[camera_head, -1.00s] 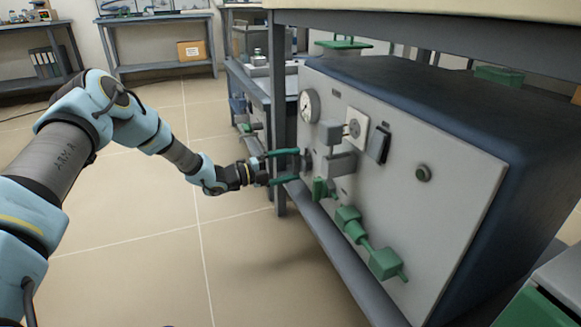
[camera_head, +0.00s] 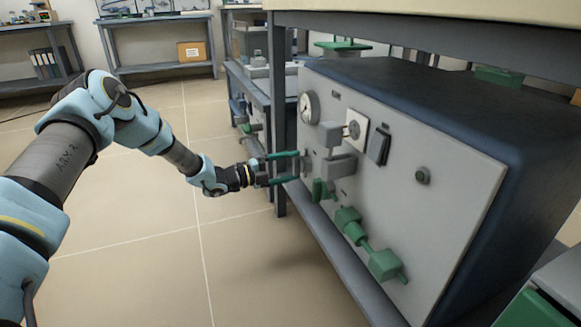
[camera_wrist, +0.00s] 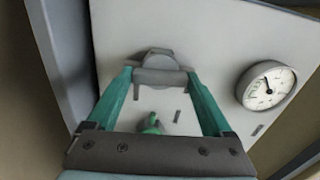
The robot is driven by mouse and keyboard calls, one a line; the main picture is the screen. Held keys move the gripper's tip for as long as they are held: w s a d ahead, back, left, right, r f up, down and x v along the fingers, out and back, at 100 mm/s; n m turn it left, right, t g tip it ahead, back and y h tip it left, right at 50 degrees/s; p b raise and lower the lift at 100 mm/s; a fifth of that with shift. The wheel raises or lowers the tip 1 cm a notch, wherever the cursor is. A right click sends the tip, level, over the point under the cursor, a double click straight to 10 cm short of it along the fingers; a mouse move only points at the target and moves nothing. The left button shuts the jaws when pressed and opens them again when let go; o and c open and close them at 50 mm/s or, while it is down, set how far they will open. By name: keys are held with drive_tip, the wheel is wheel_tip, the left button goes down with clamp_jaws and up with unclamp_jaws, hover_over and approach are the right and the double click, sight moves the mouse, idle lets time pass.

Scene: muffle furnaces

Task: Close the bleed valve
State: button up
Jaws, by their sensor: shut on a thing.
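A grey valve handle (camera_wrist: 160,77), a bar across a round base, sits on the pale front panel (camera_head: 445,215) of the furnace-like box. My gripper (camera_head: 298,165) has come to it from the left, and its green fingers (camera_wrist: 160,75) are shut on the two ends of the bar. In the head view the handle (camera_head: 305,164) is partly hidden by the fingers. No label shows that names the bleed valve. A white dial gauge (camera_head: 309,107) is above the handle in the head view; it also shows at the right of the wrist view (camera_wrist: 268,87).
Green fittings (camera_head: 350,224) stick out of the panel below and right of my gripper. Grey blocks (camera_head: 338,166) stand close to its right. A dark table leg (camera_head: 279,120) is just behind the fingers. The floor (camera_head: 150,230) to the left is clear.

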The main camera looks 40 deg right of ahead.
drive_tip(key=shift+n+p, duration=2.55)
drive_tip(key=shift+n, duration=6.15)
drive_tip(key=o, duration=1.1)
drive_tip(key=shift+o, duration=0.2)
drive_tip(key=shift+w+a, duration=0.1)
drive_tip(key=p+v, duration=0.3)
drive_tip(key=v, duration=0.7)
drive_tip(key=shift+a, duration=0.35)
